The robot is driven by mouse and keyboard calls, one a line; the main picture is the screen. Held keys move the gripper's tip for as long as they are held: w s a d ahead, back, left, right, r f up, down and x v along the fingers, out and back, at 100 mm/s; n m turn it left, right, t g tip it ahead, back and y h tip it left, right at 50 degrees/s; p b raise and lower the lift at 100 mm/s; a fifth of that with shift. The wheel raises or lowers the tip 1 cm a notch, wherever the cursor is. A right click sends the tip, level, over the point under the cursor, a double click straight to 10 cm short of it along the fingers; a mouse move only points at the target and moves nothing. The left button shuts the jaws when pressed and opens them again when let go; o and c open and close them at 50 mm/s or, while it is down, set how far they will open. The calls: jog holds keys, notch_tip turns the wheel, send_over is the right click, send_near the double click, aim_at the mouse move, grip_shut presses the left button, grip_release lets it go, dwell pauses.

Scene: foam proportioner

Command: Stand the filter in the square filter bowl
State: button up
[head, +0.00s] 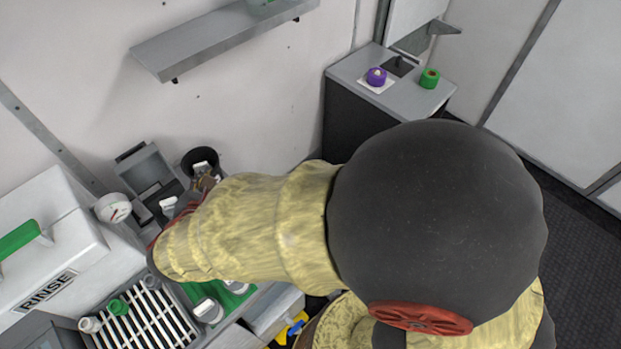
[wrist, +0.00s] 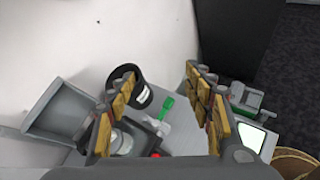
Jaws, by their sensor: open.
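A pale, short cylinder (wrist: 121,141), which looks like the filter, stands beside the left finger in the wrist view. It appears to be in or over a dark square-edged bowl (wrist: 150,127); I cannot tell how it is seated. A white piece shows at the same spot in the head view (head: 168,206), partly hidden by my arm. My gripper (wrist: 163,108) is open, with its fingers wide apart and nothing clearly between them. In the head view my gripper (head: 203,185) is mostly hidden by my forearm, near the back wall.
A grey open-lidded box (wrist: 62,112) is to the left. A green-handled item (wrist: 166,107) lies near the bowl. A white RINSE box (head: 50,240) and slatted rack (head: 145,315) stand front left.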

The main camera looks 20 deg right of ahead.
jog(key=s+d+r+m+g, duration=0.2)
jog(key=d+m, duration=0.3)
jog(key=d, duration=0.2)
jog(key=s+d+r+m+g+h, duration=0.15)
jog(key=d+m, duration=0.25)
jog(key=d, duration=0.4)
jog(key=s+d+r+m+g, duration=0.2)
jog(key=d+m, duration=0.3)
jog(key=d, duration=0.2)
jog(key=s+d+r+m+y, duration=0.2)
jog(key=s+r+m, duration=0.1)
jog(key=s+m, duration=0.2)
jog(key=s+d+r+m+y, duration=0.2)
jog(key=s+m, duration=0.4)
jog(key=m, duration=0.3)
jog(key=shift+s+d+r+m+y, duration=0.3)
jog(key=shift+d+r+y, duration=0.15)
jog(key=shift+y, duration=0.1)
jog(key=shift+w, duration=0.1)
